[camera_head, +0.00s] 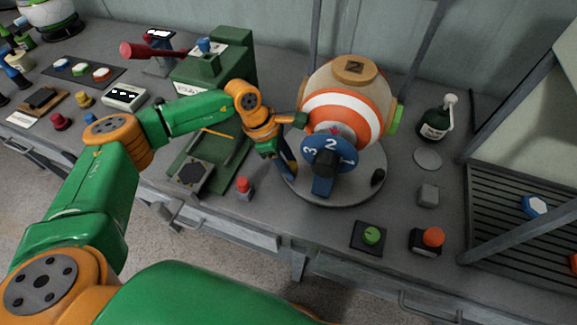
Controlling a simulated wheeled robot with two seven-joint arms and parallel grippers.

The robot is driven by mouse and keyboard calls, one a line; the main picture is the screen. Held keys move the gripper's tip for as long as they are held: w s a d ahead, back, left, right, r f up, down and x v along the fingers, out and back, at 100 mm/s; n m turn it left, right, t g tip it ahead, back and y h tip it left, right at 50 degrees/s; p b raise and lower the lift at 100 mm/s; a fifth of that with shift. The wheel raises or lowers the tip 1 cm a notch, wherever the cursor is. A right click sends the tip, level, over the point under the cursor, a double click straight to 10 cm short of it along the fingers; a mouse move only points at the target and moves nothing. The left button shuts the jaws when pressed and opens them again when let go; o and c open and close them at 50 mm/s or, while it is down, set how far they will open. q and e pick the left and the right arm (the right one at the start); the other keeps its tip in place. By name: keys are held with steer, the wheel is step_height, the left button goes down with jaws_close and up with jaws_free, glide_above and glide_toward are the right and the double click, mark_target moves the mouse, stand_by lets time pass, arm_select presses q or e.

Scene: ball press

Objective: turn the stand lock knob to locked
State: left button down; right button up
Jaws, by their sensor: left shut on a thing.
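The striped orange and white ball (348,108) sits on a round grey stand (338,196) on the bench. My left gripper (289,172) reaches down beside the ball at the stand's left edge. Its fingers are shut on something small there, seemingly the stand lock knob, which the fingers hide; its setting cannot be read. A small black knob (378,177) shows on the stand's right side. My right gripper is not in view.
A red button (244,185), a green button (371,236) and an orange button (432,237) are near the front. A dark bottle (434,125) and slatted rack (500,215) lie right.

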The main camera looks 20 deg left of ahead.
arm_select(q)
steer(key=m+b, duration=0.1)
steer(key=b, duration=0.1)
steer(key=m+g+b, duration=0.1)
steer(key=m+b, duration=0.1)
steer(key=shift+w+f, duration=0.15)
steer(key=shift+f, duration=0.15)
steer(key=shift+r+m+g+b, duration=0.15)
steer(key=shift+m+g+b, duration=0.45)
steer(key=shift+m+b, duration=0.6)
steer(key=shift+r+m+g+b, duration=0.15)
steer(key=shift+m+g+b, duration=0.2)
steer(key=shift+m, duration=0.45)
steer(key=shift+c, duration=2.2)
jaws_free()
steer(key=v, duration=0.7)
steer(key=shift+r, duration=0.15)
